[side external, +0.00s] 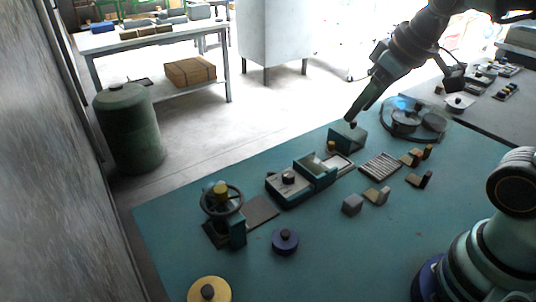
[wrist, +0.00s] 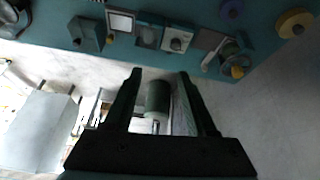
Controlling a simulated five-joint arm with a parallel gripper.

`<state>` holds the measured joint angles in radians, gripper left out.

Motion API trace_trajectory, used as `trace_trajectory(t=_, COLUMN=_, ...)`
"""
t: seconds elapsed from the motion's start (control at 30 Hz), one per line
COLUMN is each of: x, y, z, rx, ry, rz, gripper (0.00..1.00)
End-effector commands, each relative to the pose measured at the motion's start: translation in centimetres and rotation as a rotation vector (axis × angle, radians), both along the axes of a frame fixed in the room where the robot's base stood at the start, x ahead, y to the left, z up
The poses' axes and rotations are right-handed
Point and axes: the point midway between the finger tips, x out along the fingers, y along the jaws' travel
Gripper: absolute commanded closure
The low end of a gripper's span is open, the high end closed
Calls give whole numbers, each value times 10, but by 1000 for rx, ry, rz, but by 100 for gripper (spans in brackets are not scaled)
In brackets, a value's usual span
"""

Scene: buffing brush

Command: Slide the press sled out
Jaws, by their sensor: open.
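A small press with a dark handwheel and a yellow knob (side external: 222,198) stands at the left part of the teal bench. A flat dark plate (side external: 262,212), which may be its sled, lies against its right side. In the wrist view the press (wrist: 235,60) is at the upper right, with the plate (wrist: 209,40) beside it. My gripper (side external: 352,120) is open and empty, above the back edge of the bench, well to the right of the press. Its two fingers (wrist: 160,76) show apart in the wrist view, over the floor.
A teal and grey box with a black knob (side external: 290,185) and an open teal box (side external: 315,170) stand between press and gripper. A purple disc (side external: 285,241) and a yellow disc (side external: 209,291) lie in front. The bench's front middle is clear.

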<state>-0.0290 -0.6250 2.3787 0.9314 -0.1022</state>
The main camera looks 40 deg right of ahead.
Motion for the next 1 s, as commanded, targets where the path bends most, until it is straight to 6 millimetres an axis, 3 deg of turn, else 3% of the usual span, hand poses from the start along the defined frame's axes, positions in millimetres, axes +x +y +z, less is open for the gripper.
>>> trace_trajectory(t=0.2, x=52, y=26, z=16, rx=-97, ry=79, rz=279, gripper=43)
trace_trajectory(t=0.47, x=115, y=67, z=12, rx=-201, ry=160, rz=626, gripper=43)
trace_trajectory(t=0.67, x=158, y=105, z=-11, rx=-269, ry=216, rz=900, gripper=43)
trace_trajectory(t=1.0, x=206, y=173, z=-80, rx=-357, ry=292, rz=1359, gripper=43)
